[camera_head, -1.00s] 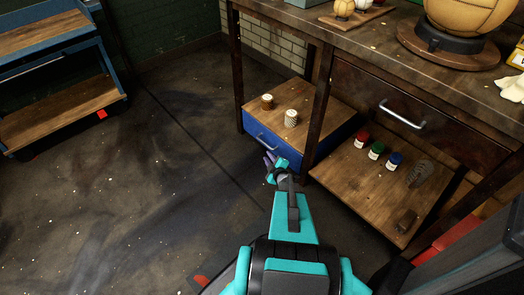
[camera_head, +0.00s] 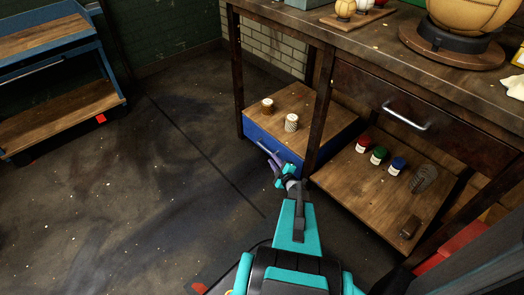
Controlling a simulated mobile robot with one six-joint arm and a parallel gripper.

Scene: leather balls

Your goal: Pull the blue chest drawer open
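The blue chest drawer (camera_head: 258,137) sits under the left part of the workbench, below a wooden top. Its blue front looks flush with the chest, so it appears shut. A light metal handle (camera_head: 265,149) runs across the front. My gripper (camera_head: 276,163) is teal with dark fingers and is just in front of the lower right end of the handle. The fingers look spread apart, with nothing seen between them. Whether a fingertip touches the handle is too small to tell.
Two thread spools (camera_head: 291,122) stand on the chest top. A dark bench post (camera_head: 321,115) is right of the drawer. A low wooden shelf (camera_head: 350,185) holds red, green and blue jars. A blue cart (camera_head: 70,105) stands far left. The floor (camera_head: 180,180) before the drawer is clear.

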